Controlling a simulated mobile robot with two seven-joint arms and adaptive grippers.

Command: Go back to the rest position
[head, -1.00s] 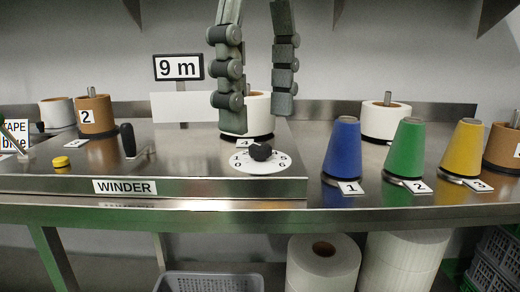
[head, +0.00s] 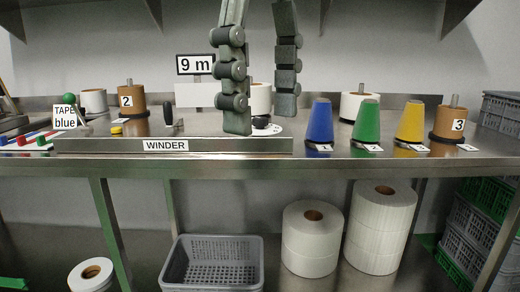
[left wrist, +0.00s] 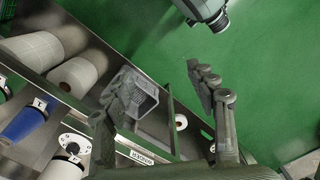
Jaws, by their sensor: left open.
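My left gripper (head: 262,112) hangs down from the top of the head view with its two fingers spread and nothing between them. It shows in front of the winder bench (head: 215,145) and covers part of the dial and of the white roll behind it. In the left wrist view my left gripper (left wrist: 220,150) is open and empty, with the winder below it and the green floor beyond. My right gripper is not seen in the head view.
Blue (head: 319,121), green (head: 366,121) and yellow (head: 411,122) cones stand on the bench. A grey basket (head: 212,264) and large white rolls (head: 310,240) are below. Green and grey crates (head: 480,215) stand at the right. A lever (head: 168,113) rises on the left.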

